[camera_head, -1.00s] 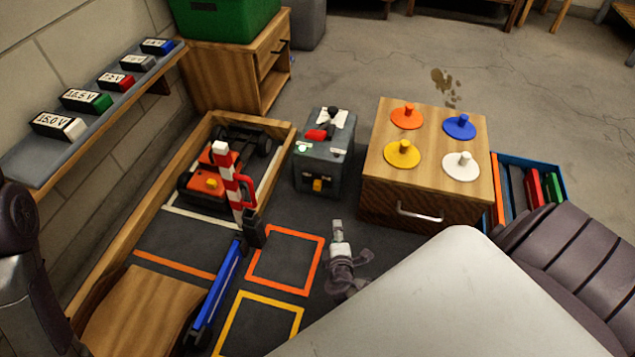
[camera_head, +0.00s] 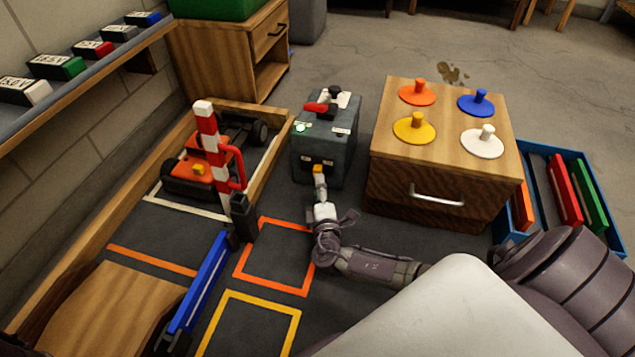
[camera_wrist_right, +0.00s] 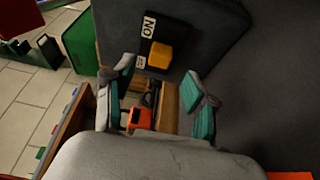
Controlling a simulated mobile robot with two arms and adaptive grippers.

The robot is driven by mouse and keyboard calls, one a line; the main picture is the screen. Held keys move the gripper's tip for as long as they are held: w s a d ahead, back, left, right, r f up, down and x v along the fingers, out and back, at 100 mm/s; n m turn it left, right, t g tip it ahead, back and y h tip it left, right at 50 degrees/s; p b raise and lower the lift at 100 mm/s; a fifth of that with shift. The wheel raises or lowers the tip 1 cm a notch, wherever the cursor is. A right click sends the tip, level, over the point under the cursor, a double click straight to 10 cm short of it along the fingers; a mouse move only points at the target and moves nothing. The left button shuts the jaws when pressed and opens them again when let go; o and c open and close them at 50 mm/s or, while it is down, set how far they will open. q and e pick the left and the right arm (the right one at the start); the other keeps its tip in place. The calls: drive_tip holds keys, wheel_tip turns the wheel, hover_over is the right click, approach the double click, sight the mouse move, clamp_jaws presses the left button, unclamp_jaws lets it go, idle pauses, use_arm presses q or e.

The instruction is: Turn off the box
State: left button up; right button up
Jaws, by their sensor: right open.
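The dark grey box (camera_head: 340,152) stands on the floor between the wooden track frame and the wooden cabinet. Its top has a red lever (camera_head: 316,107) and a small lit green light (camera_head: 301,127). A yellow switch (camera_wrist_right: 160,55) is on a black plate on its front, with an "ON" label (camera_wrist_right: 148,26) beside it; a second label is too small to read. My right gripper (camera_head: 319,184) is at the box's front by the switch. In the right wrist view it (camera_wrist_right: 158,74) is open and empty, its fingers either side of the switch's line; contact is unclear. My left gripper is out of view.
An orange racecar (camera_head: 198,175) is in the frame. The cabinet (camera_head: 400,205) with coloured knobbed discs stands close on the right.

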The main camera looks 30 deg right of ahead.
sight(318, 171)
drive_tip(key=b+x, duration=0.1)
drive_tip(key=x, duration=0.3)
drive_tip(key=shift+f+b, duration=0.15)
drive_tip(key=shift+b, duration=0.2)
drive_tip(key=shift+w+d, duration=0.3)
drive_tip(key=shift+w, duration=0.15)
clamp_jaws()
